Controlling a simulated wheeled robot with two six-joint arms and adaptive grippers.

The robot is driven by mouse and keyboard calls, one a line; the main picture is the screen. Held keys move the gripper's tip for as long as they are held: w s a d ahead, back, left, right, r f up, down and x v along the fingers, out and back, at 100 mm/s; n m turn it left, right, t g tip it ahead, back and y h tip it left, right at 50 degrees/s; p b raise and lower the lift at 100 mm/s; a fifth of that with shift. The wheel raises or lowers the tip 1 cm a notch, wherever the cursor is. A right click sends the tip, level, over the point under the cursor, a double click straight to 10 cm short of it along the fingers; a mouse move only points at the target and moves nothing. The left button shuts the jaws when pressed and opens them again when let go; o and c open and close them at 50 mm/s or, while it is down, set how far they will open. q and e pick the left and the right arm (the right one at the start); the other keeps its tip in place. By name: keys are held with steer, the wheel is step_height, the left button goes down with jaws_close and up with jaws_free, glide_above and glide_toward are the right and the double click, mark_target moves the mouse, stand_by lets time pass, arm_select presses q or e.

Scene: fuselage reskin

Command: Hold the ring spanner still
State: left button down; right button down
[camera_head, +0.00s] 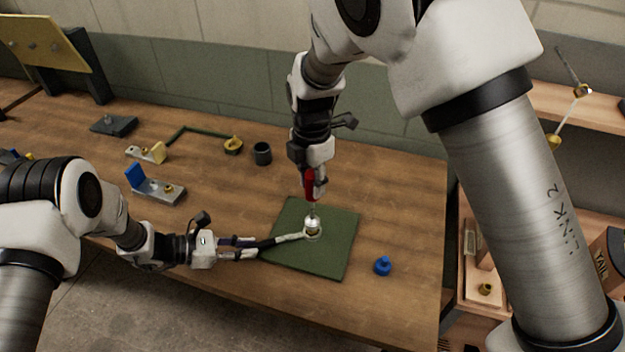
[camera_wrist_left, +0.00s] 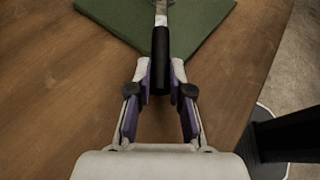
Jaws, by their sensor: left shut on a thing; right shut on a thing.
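The ring spanner (camera_head: 286,239) has a black handle and a bright metal ring end, and lies low over the green mat (camera_head: 335,262). My left gripper (camera_head: 250,249) is shut on its handle from the left. The left wrist view shows the handle (camera_wrist_left: 161,50) between the purple-lined fingers (camera_wrist_left: 160,82), pointing away over the mat. My right gripper (camera_head: 316,180) points down above the ring end and is shut on a red-handled tool (camera_head: 309,186). The tool's lower end meets a small shiny metal piece (camera_head: 312,222) at the ring. Exact contact there is too small to tell.
A blue knob-like part (camera_head: 382,266) stands right of the mat. A dark cup (camera_head: 262,153), a yellow-ended green rod (camera_head: 200,132), a grey bracket with a blue block (camera_head: 160,190) and a dark block (camera_head: 113,125) lie further back.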

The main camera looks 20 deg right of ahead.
steer(key=shift+f, duration=0.9)
stand_by(0.3)
steer(key=m, duration=0.4)
steer(key=shift+n, duration=0.3)
steer(key=n, duration=0.2)
steer(key=shift+n, duration=0.4)
